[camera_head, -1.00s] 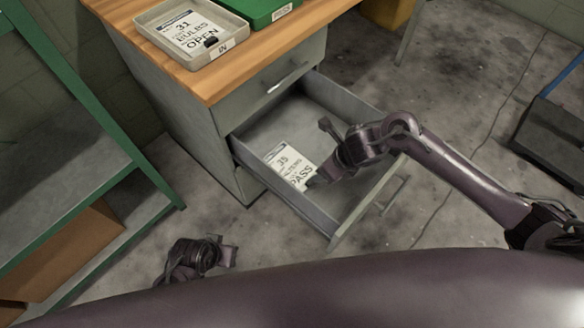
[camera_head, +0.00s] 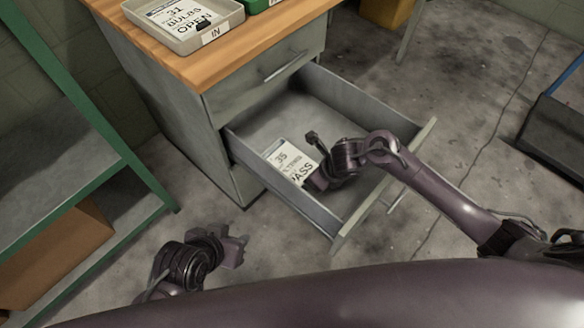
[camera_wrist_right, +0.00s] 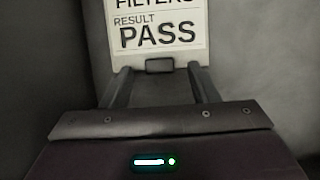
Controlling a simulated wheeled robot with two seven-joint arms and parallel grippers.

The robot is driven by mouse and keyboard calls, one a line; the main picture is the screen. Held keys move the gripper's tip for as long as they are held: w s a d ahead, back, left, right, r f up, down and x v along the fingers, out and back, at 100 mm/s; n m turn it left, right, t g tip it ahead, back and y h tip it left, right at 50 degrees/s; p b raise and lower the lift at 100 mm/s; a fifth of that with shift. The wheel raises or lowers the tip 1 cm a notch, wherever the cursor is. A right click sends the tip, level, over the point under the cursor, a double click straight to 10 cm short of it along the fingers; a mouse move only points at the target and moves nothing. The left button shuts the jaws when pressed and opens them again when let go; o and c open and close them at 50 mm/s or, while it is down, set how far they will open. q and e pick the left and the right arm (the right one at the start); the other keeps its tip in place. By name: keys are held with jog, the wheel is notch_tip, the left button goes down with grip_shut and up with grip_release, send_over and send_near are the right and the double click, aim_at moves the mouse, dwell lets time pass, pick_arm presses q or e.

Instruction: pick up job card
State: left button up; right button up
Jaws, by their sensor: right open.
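A white job card (camera_head: 283,157) reading 35 and PASS lies in the open drawer (camera_head: 345,92). My right gripper (camera_head: 314,162) is inside the drawer at the card's near end and covers part of it. In the right wrist view the card (camera_wrist_right: 158,14) reads FILTERS, RESULT PASS, with a small black clip (camera_wrist_right: 159,65) at its edge. The open fingers (camera_wrist_right: 162,84) stand either side of the clip, with gaps; whether they touch the card I cannot tell. My left gripper (camera_head: 234,250) is over the floor at lower left, apart from the cabinet; its jaw gap is unclear.
A grey tray (camera_head: 215,36) marked IN, holding another card (camera_head: 178,18) reading 31, BULBS, OPEN, stands on the wooden cabinet top (camera_head: 262,46). A green tray is partly in view beside it. A green-framed shelf (camera_head: 95,120) with a cardboard box (camera_head: 55,250) stands at left.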

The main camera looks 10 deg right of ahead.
jog(key=shift+w+f, duration=0.1)
jog(key=shift+f, duration=0.15)
jog(key=c, duration=1.1)
jog(key=shift+o, duration=0.2)
jog(key=shift+r, duration=0.1)
